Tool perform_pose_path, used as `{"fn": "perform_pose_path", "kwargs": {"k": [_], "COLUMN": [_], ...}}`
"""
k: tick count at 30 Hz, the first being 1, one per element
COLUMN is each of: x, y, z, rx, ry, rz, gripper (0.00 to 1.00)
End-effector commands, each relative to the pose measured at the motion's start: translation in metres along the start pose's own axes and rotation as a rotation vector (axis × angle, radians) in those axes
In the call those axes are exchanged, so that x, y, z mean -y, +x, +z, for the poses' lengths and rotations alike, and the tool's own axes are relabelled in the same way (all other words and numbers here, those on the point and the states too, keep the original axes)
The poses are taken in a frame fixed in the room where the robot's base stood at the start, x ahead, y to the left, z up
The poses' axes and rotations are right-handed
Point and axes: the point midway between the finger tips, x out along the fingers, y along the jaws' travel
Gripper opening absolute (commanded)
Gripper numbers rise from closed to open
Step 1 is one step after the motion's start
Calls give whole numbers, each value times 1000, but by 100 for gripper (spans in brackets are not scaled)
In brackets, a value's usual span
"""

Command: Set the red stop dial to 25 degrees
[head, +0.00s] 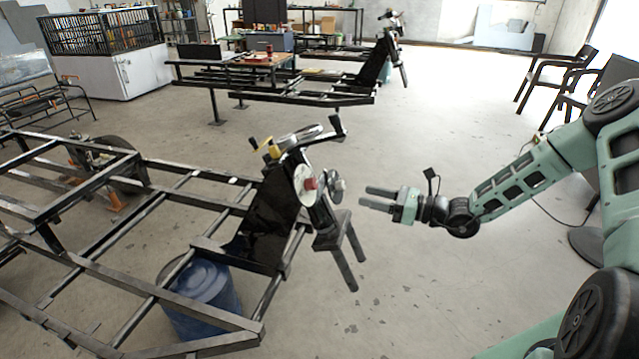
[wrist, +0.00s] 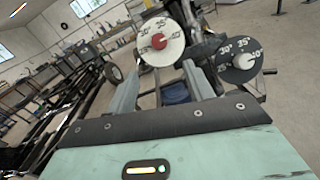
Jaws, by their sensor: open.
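The red stop dial is a red knob (head: 310,183) on a white round scale plate (head: 301,192), mounted on the head of the near black frame. In the wrist view the red knob (wrist: 159,43) sits at the plate's centre, with dark numbers around the white plate (wrist: 172,53); which value it points to is too small to tell. My gripper (head: 365,197) is open and empty, to the right of the dials and apart from them. In the wrist view its two fingers (wrist: 160,68) point toward the dial, with the red knob just above and between their tips.
A dark dial with a white hub (wrist: 241,62) is right of the white one; it also shows in the head view (head: 337,185). A handlebar (head: 337,127) rises above the dials. A blue barrel (head: 200,290) stands under the frame. The floor between frame and chairs (head: 555,75) is clear.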

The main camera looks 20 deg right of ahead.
Motion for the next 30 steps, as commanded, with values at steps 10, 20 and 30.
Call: {"fn": "perform_pose_path", "kwargs": {"k": [10,20,30], "x": [-2,-1,-1], "y": [76,128,140], "z": [0,0,0], "rx": [-1,-1,-2], "ry": [-1,-2,-2], "rz": [5,4,3], "gripper": [52,52,52]}}
